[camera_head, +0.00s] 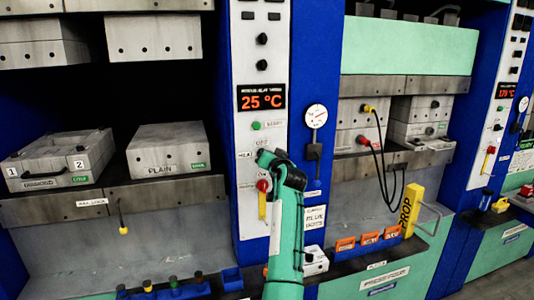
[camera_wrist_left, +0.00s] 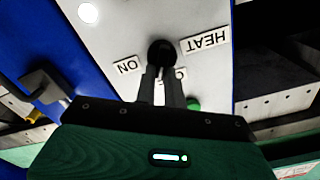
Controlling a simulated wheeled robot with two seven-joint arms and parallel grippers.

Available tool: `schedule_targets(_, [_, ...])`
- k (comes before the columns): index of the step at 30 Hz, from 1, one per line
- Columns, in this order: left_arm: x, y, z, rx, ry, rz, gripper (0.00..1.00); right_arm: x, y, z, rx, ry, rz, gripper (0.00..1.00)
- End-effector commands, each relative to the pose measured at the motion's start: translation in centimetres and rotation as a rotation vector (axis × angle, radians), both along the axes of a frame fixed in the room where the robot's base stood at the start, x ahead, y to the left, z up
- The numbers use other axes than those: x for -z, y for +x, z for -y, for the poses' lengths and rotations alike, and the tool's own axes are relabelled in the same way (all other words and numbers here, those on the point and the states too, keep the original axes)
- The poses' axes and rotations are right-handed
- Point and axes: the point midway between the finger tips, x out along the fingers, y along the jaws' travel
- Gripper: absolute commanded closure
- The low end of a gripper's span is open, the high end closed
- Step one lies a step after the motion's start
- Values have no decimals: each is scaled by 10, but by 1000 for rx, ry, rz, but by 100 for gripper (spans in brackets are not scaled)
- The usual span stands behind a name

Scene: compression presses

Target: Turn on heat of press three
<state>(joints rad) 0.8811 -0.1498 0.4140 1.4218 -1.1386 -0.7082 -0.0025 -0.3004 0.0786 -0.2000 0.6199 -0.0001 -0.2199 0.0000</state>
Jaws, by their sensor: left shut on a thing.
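The white control panel (camera_head: 244,190) in the middle of the head view has a display (camera_head: 262,97) reading 25 °C. My left gripper (camera_head: 262,155) is against this panel, below a green button (camera_head: 256,125), and hides the knob there. In the left wrist view, the left gripper (camera_wrist_left: 160,82) is shut on a round black knob (camera_wrist_left: 161,50). A HEAT label (camera_wrist_left: 207,40) and an ON label (camera_wrist_left: 127,65) sit on either side of the knob. Another label is partly hidden behind the fingers. My right gripper is not in view.
A red knob with a yellow handle (camera_head: 262,205) is just below my gripper. A round gauge (camera_head: 316,116) is to its right. A yellow PROP block (camera_head: 412,210) stands at the right press. Another panel's display (camera_head: 506,91) is at far right.

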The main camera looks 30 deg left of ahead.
Motion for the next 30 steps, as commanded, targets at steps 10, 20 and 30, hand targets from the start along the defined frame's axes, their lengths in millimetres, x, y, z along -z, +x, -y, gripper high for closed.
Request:
schedule_targets(10, [0, 3, 2, 0, 216, -251, 100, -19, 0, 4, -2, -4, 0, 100])
schedule_targets(20, [3, 5, 4, 0, 419, -489, 100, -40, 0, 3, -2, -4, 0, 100])
schedule_targets(30, [8, 5, 4, -1, 591, -692, 100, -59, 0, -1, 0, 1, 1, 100])
